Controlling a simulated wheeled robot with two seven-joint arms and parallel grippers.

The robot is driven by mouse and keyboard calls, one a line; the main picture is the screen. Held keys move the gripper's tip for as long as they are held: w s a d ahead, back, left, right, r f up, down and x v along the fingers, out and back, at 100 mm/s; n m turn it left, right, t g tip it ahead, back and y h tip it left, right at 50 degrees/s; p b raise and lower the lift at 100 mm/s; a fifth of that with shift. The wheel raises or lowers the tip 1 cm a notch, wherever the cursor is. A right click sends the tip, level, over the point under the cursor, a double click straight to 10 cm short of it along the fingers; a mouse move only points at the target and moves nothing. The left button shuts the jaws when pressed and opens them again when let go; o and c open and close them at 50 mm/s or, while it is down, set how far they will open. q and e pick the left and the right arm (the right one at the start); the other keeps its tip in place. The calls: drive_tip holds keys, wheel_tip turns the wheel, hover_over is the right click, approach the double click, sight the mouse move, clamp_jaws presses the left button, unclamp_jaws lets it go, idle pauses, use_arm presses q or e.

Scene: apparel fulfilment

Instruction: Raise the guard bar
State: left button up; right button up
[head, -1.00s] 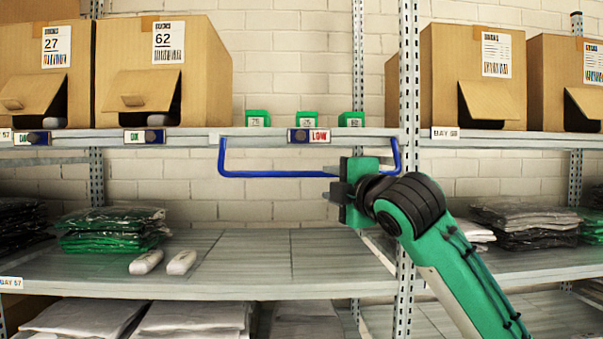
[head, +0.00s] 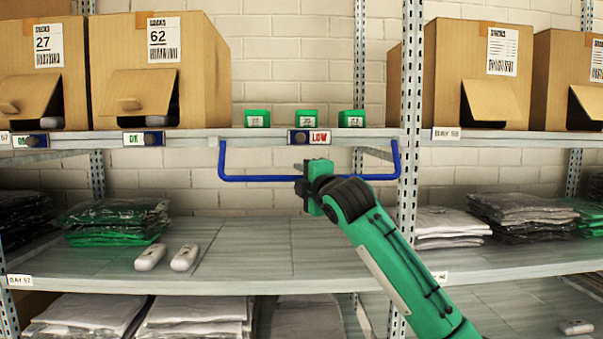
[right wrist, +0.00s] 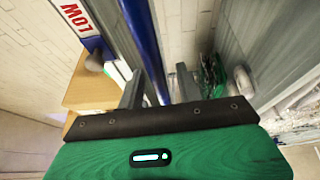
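The blue guard bar (head: 250,178) is a U-shaped bar hanging below the front edge of the upper shelf, its long side level. My right gripper (head: 300,180) is at the middle of this bar in the head view, its fingers small and partly hidden by the green hand. In the right wrist view the fingers of my right gripper (right wrist: 160,72) stand apart, and the blue guard bar (right wrist: 143,40) runs between them, nearer the left finger. Whether a finger touches it I cannot tell. My left gripper is not in view.
The upper shelf edge (head: 260,133) carries a LOW label (head: 310,137) above the bar and several small green boxes. A post (head: 409,130) stands right of the bar. The lower shelf (head: 260,250) holds two white devices and bagged clothes; its middle is clear.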

clamp_jaws()
idle(0.3)
drive_tip(key=s+r+m+g+h, duration=0.1)
drive_tip(key=s+r+g, duration=0.3)
drive_tip(key=g, duration=0.1)
drive_tip(key=shift+r+m+h, duration=0.3)
drive_tip(key=shift+m+h, duration=0.1)
idle(0.4)
idle(0.3)
